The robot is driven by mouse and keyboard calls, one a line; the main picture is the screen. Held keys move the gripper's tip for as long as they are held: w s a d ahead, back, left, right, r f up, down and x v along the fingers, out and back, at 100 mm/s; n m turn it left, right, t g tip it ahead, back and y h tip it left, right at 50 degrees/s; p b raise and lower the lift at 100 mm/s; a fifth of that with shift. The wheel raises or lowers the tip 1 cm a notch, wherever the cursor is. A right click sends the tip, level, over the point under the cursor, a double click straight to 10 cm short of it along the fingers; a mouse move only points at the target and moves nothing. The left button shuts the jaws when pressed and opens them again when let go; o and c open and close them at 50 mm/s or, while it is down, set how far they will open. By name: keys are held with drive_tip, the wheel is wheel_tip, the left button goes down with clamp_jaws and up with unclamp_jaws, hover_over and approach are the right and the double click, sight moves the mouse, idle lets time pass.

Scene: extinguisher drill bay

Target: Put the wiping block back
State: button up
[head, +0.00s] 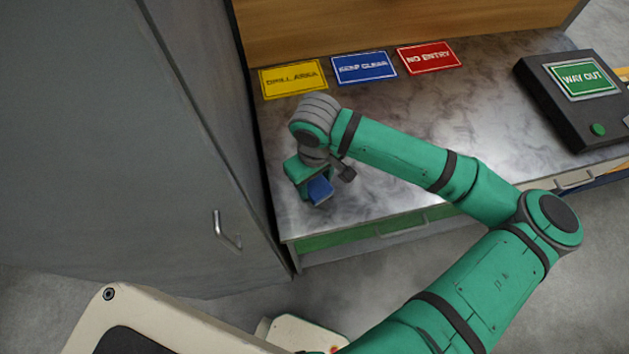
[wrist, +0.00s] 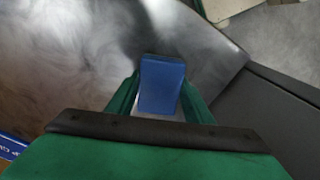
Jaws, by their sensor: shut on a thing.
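A blue wiping block (head: 320,189) is between the jaws of my gripper (head: 312,188), over the front left part of the metal-topped bench (head: 400,185). In the wrist view the blue block (wrist: 161,85) stands between the two green fingers of my gripper (wrist: 160,100), which are shut on it. Its lower end is partly hidden by my gripper body. I cannot tell whether the block touches the bench top.
A tall grey cabinet (head: 130,150) with a handle stands close on the left. Yellow (head: 293,79), blue (head: 363,67) and red (head: 429,58) signs lie along the back of the bench. A dark box with a green WAY OUT sign (head: 583,78) sits at the right. The bench middle looks clear.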

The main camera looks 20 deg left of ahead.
sight(314, 183)
drive_tip(key=shift+s+a, duration=0.1)
drive_tip(key=shift+f, duration=0.4)
drive_tip(key=shift+f, duration=0.35)
drive_tip(key=o, duration=1)
wheel_tip(314, 183, up, 13)
drive_tip(key=shift+r, duration=0.2)
